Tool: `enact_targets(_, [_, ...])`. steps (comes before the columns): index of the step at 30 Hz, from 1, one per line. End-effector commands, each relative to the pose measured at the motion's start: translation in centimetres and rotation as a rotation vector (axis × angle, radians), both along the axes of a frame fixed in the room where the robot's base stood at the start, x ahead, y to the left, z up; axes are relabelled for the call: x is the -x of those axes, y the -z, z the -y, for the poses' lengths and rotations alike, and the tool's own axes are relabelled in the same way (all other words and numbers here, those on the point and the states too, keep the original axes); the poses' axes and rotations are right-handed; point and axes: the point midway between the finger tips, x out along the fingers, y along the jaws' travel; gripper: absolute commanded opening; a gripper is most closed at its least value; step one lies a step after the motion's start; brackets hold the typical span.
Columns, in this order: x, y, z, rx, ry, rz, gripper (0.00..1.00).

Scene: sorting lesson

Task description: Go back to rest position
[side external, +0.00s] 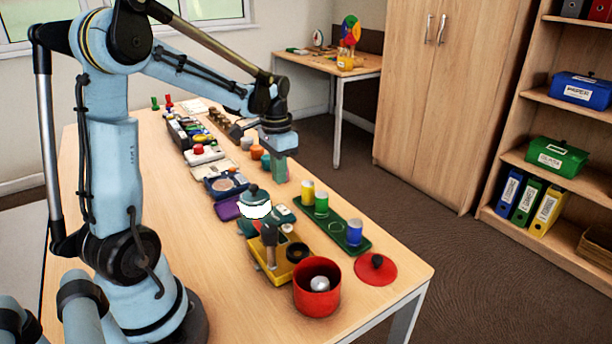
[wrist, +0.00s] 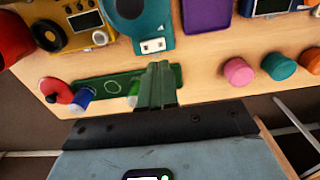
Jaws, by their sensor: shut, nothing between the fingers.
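My gripper (side external: 279,172) hangs at the end of my bent arm, over the far long side of the table, pointing down. In the wrist view my gripper's fingers (wrist: 158,72) are pressed together with nothing between them. They cover part of the green tray (wrist: 112,86), which also shows in the side view (side external: 338,234). The tray holds a yellow cylinder (side external: 308,190), a green cylinder (side external: 321,203) and a blue cylinder (side external: 354,232). The fingers appear above the tray's end in the wrist view; their exact height is unclear.
The wooden table (side external: 165,200) carries a red pot (side external: 316,293), a red lid (side external: 376,268), a yellow device (side external: 262,270) and a purple block (side external: 227,208). Pink (wrist: 238,72), teal (wrist: 278,66) and orange (wrist: 311,60) cylinders stand near the gripper. The table's near-left strip is clear.

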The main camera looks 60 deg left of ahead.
Motion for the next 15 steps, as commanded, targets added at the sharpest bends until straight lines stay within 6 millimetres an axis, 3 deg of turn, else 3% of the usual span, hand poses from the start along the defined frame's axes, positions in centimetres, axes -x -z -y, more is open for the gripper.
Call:
enact_targets(5, [0.0,-1.5,2.7,-0.030,0.006,0.064,0.00])
enact_targets(15, [1.5,-4.5,11.1,-0.074,0.009,0.319,0.00])
